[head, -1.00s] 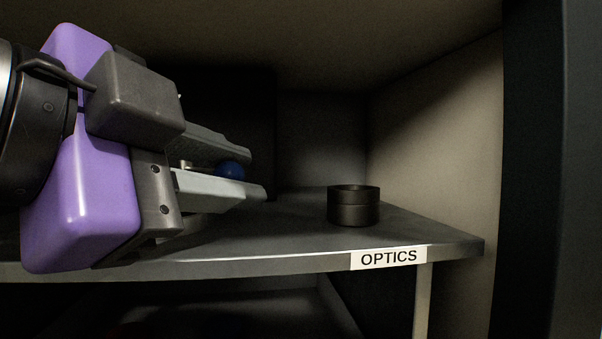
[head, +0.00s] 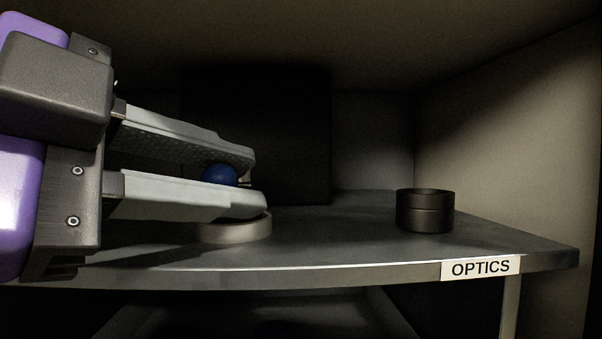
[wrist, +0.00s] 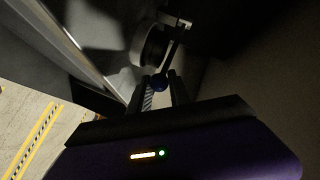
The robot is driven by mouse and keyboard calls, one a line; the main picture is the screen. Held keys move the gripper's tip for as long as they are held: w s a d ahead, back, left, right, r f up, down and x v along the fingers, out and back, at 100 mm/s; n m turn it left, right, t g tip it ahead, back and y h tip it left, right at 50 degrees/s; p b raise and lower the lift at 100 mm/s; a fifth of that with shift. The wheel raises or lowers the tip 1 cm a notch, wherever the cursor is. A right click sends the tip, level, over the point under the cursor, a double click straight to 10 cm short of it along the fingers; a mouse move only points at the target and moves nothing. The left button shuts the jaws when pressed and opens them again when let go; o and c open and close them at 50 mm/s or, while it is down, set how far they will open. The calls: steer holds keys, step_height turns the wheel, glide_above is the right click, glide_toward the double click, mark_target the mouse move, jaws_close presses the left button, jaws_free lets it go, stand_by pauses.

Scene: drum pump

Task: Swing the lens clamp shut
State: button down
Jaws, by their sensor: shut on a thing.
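My gripper (head: 256,177) reaches in from the left above the shelf, its two grey fingers shut on a blue ball knob (head: 219,174). The knob also shows between the fingertips in the wrist view (wrist: 160,82). In that view a dark bar (wrist: 175,47), apparently the clamp's arm, runs up from the knob beside a round dark part (wrist: 151,46). A pale round base (head: 235,230) sits on the shelf below the fingers. The fingers hide most of the clamp in the head view, and I cannot tell how far it is open.
A black cylindrical ring (head: 425,212) stands on the metal shelf (head: 340,238), right of my fingertips with clear shelf between. An OPTICS label (head: 480,268) marks the front edge. A dark panel stands behind, and a wall (head: 510,130) closes the right side.

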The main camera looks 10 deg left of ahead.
steer(key=shift+a+f, duration=0.35)
steer(key=c, duration=1.2)
jaws_free()
steer(key=shift+a, duration=0.1)
steer(key=shift+w, duration=0.1)
steer(key=shift+d+r, duration=0.2)
steer(key=shift+d, duration=0.05)
